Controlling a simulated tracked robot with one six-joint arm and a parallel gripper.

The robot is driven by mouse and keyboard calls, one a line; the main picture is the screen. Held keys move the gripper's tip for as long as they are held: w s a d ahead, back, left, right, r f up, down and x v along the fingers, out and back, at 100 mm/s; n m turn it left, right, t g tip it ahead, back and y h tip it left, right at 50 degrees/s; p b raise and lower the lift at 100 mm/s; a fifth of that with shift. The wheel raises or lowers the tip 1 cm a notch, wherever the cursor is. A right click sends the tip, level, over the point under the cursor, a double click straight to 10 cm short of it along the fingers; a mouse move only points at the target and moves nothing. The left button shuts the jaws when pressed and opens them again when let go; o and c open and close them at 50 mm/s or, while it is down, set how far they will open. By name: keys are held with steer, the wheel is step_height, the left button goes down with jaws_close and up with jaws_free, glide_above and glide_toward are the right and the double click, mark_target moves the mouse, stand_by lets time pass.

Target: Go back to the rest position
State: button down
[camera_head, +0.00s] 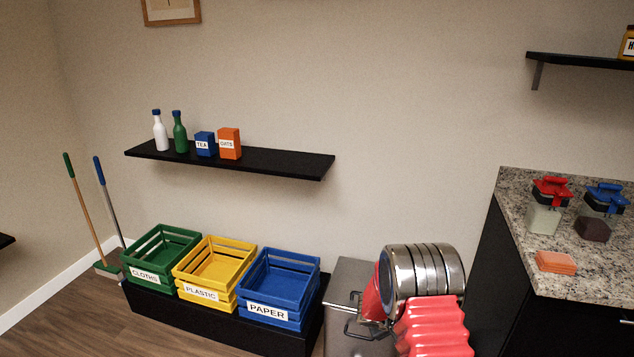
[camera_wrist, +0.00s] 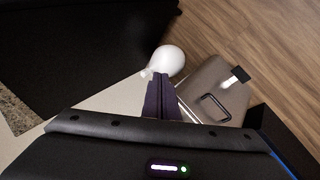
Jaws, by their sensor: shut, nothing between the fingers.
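My gripper (camera_wrist: 160,82) shows in the wrist view with its dark fingers together and nothing between them. A white rounded object (camera_wrist: 168,60) lies just beyond the fingertips in the picture; I cannot tell its distance or whether it touches them. A grey metal box (camera_wrist: 226,88) with a dark handle is to the right of the fingers, and it also shows in the head view (camera_head: 346,282). In the head view, the red and chrome parts, which look like my arm, cover part of this box, and my fingers cannot be made out there.
Green (camera_head: 162,247), yellow (camera_head: 215,262) and blue (camera_head: 279,284) crates stand in a row on a black bench. A wall shelf (camera_head: 290,167) holds bottles and boxes. A granite counter (camera_head: 510,190) at right carries red- and blue-handled items. Wood floor (camera_wrist: 245,30) is clear.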

steer(key=s+a+r+y, duration=0.2)
steer(key=s+a+r, duration=0.2)
steer(key=s+r, duration=0.9)
steer(key=s+a+r+m+t+y, duration=0.1)
steer(key=s+a+r, duration=0.3)
steer(key=s+r, duration=0.8)
steer(key=s+a+r+m+y, duration=0.1)
steer(key=s+a+r+y, duration=0.3)
steer(key=s+r, duration=0.9)
steer(key=shift+s+a+r+t, duration=0.25)
steer(key=shift+s+r+t, duration=0.1)
steer(key=shift+r, duration=0.25)
